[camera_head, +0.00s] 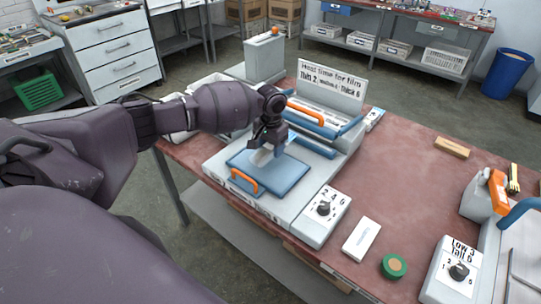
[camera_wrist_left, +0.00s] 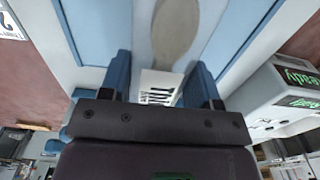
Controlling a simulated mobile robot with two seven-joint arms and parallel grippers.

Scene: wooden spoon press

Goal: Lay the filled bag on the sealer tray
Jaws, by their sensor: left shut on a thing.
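The sealer tray (camera_head: 285,178) is a flat blue plate with an orange handle (camera_head: 244,180), on the front of a grey sealer. My left gripper (camera_head: 270,139) is over the tray's back part, pointing down, and is shut on the filled bag (camera_head: 261,156). In the left wrist view, the blue fingers (camera_wrist_left: 158,88) close on the bag's white printed label (camera_wrist_left: 157,82). A wooden spoon (camera_wrist_left: 175,32) shows beyond it, over the blue surface. I cannot tell whether the bag touches the tray. My right gripper is not in view.
A sign (camera_head: 331,86) and an orange-handled bar (camera_head: 305,112) are behind the tray. A dial box (camera_head: 324,216) is at its right. A white block (camera_head: 361,239) and a green round tape (camera_head: 393,266) lie nearby. A second sealer is at far right; the red tabletop (camera_head: 410,185) between is mostly clear.

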